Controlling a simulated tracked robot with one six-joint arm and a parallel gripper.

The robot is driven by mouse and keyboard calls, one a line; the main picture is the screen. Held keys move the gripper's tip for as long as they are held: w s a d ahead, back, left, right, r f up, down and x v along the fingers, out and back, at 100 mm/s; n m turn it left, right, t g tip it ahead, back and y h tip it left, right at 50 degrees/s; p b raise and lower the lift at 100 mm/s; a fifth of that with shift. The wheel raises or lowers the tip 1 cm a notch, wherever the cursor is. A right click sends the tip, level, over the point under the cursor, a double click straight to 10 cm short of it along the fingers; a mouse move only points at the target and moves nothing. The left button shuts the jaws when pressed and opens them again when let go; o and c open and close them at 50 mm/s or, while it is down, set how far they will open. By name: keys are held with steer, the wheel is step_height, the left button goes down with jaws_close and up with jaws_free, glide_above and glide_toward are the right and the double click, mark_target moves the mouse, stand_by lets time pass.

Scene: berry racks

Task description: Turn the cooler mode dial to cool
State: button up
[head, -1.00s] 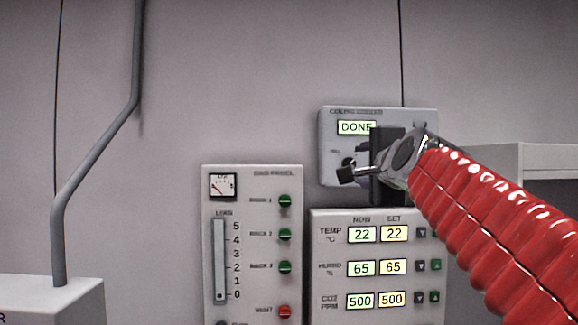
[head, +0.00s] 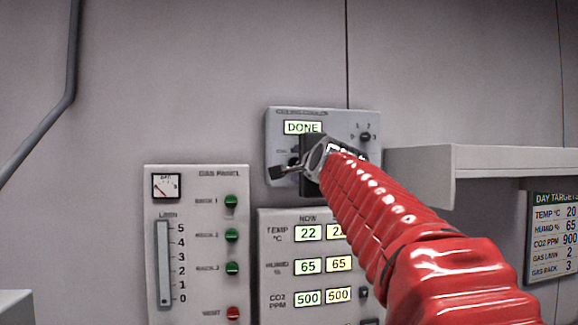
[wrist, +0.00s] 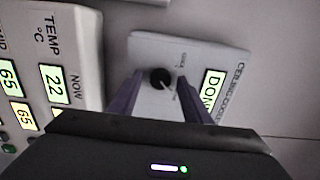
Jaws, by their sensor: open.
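The cooler panel (head: 345,118) is a grey wall box with a lit display (head: 303,127) reading DONE. In the wrist view the panel (wrist: 150,45) appears turned sideways, with the black round mode dial (wrist: 160,78) near its middle. A pale pointer mark shows on the dial; the small labels beside it are too blurred to read surely. My gripper (wrist: 160,82) is open, with one finger on each side of the dial and visible gaps between. In the head view my gripper (head: 297,172) covers the panel's lower part and mostly hides the dial.
A second small knob (head: 365,137) marked with numbers sits at the panel's right. Below are the climate panel (head: 283,220) and the gas panel (head: 195,255) with buttons. A shelf (head: 480,157) juts out at right, above a day-targets board (head: 553,240).

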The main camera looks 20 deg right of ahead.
steer(key=shift+c, duration=0.2)
steer(key=c, duration=1)
steer(key=shift+f+n, duration=0.1)
steer(key=shift+n, duration=0.3)
steer(key=n, duration=1.7)
steer(key=shift+w+f, duration=0.1)
steer(key=shift+f, duration=0.1)
